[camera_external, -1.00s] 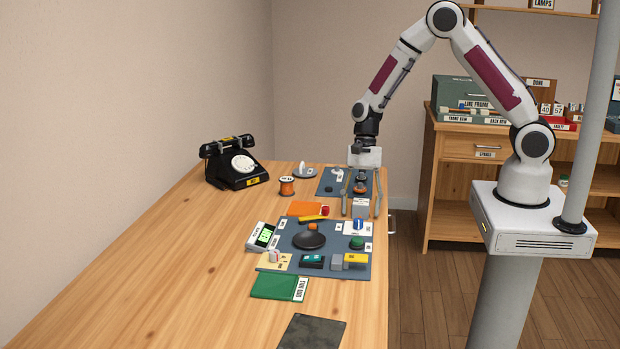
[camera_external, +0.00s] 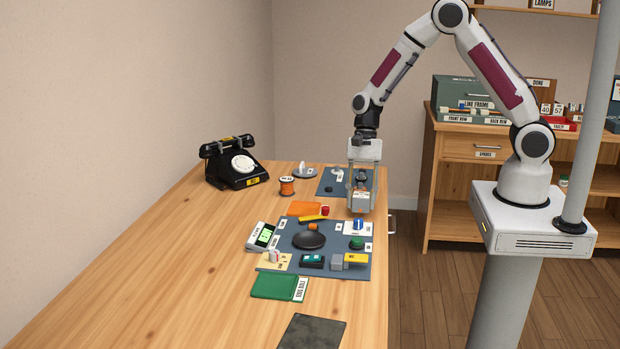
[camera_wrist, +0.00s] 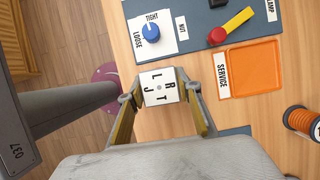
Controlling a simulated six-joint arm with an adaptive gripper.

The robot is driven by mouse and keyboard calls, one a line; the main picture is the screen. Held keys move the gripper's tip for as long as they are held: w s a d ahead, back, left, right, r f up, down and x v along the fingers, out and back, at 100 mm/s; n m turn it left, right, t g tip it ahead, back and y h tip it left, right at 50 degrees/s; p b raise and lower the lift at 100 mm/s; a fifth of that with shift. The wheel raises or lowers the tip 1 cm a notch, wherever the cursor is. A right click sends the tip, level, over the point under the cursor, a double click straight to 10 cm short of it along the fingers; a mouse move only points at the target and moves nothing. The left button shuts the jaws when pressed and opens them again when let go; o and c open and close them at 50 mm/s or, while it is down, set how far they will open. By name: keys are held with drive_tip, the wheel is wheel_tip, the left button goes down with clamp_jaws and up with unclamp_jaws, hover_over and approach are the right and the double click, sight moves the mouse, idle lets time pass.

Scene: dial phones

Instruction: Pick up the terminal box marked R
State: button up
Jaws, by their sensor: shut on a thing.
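My gripper (camera_external: 362,190) reaches straight down at the right edge of the bench and is shut on a small box (camera_external: 360,200).
An orange tray (camera_wrist: 255,66) marked SERVICE lies close to the right of the box in the wrist view. A grey-blue mat (camera_external: 330,264) with a blue dial (camera_wrist: 151,32) and other parts is near. A black phone (camera_external: 236,163) and a wire spool (camera_external: 287,187) stand farther left.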

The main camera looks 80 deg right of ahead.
sight(361, 195)
drive_tip(key=shift+r, duration=3.95)
